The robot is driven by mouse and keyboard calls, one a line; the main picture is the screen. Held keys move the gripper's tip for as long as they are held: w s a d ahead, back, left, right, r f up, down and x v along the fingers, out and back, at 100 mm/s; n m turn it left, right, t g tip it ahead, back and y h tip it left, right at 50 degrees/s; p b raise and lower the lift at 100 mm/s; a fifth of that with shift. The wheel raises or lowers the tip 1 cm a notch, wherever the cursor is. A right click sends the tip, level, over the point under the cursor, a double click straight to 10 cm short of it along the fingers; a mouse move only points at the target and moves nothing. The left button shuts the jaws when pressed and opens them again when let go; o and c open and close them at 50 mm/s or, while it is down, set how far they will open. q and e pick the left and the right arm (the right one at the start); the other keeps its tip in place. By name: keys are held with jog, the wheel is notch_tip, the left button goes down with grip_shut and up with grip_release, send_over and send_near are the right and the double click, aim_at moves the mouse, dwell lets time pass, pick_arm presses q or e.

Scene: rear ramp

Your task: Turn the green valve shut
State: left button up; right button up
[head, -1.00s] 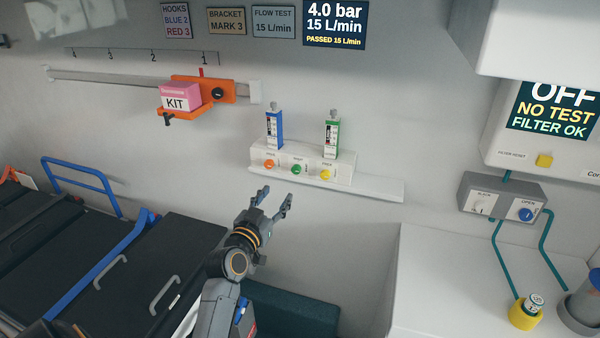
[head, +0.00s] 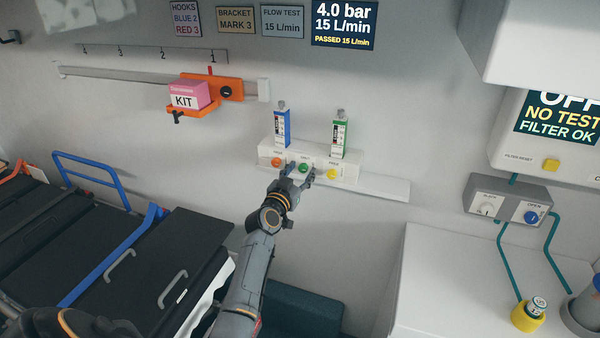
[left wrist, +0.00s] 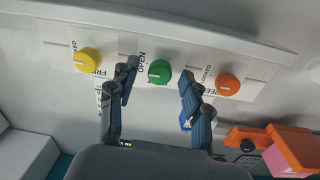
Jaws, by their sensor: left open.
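The green valve (head: 303,168) is a round knob in the middle of a white wall panel (head: 350,170). An orange knob (head: 277,161) is to its left and a yellow knob (head: 333,174) to its right. My left gripper (head: 299,174) is open in front of the green valve, one finger on either side. In the left wrist view the green valve (left wrist: 159,72) shows between the two fingertips of my left gripper (left wrist: 157,78), with the word OPEN beside it. I cannot tell whether the fingers touch it. My right gripper is not in view.
A blue flowmeter (head: 282,128) and a green flowmeter (head: 339,137) stand above the panel. A pink kit box (head: 188,95) sits on an orange bracket at the left. A white ledge (head: 385,188) runs right of the panel. A black-topped stretcher (head: 150,262) is below left.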

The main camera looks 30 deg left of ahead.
pick_arm(q)
grip_shut()
jog(key=shift+n, duration=0.3)
jog(key=n, duration=0.3)
jog(key=shift+n, duration=0.3)
jog(key=n, duration=0.4)
jog(key=shift+n, duration=0.4)
jog(key=n, duration=0.4)
jog(key=shift+f+n+y, duration=0.1)
jog(key=shift+n+y, duration=0.2)
jog(key=shift+y, duration=0.1)
jog(key=shift+n+p, duration=0.3)
jog(key=shift+n, duration=1.5)
